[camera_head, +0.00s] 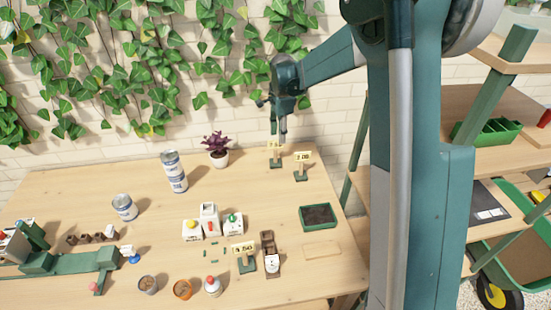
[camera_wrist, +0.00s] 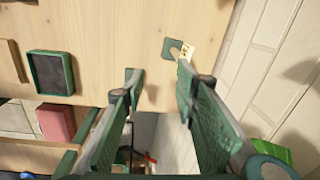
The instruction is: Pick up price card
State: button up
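Several price cards stand on small green bases. At the back of the table, in the head view, one price card (camera_head: 275,148) is partly covered by my gripper, and another, marked 1.00 (camera_head: 302,157), stands to its right. A third price card (camera_head: 244,249) stands near the front. My gripper (camera_head: 279,130) points down above the back cards, apart from them. In the wrist view my gripper (camera_wrist: 160,82) has its fingers spread with nothing between them. One price card (camera_wrist: 186,51) on its base shows beyond the right fingertip; I cannot tell which one it is.
A potted purple plant (camera_head: 217,155) stands left of the back cards, near the ivy-covered wall. A dark soil tray (camera_head: 319,217) lies at the table's right. White containers (camera_head: 208,222) and cans (camera_head: 173,172) stand farther left. A shelf rack (camera_head: 350,165) stands beyond the right edge.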

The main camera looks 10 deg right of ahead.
aim_at(275, 142)
jog(key=w+f+m, duration=0.1)
jog(key=f, duration=0.1)
jog(key=w+f+p, duration=0.1)
jog(key=w+f, duration=0.1)
jog(key=w+a+f+m+g+p, duration=0.1)
jog(key=w+f, duration=0.1)
jog(key=shift+w+a+m, duration=0.1)
jog(key=shift+w+m, duration=0.05)
jog(key=shift+m, duration=0.15)
jog(key=shift+f, duration=0.1)
jog(key=shift+f, duration=1.25)
jog(key=shift+f, duration=2.6)
grip_shut()
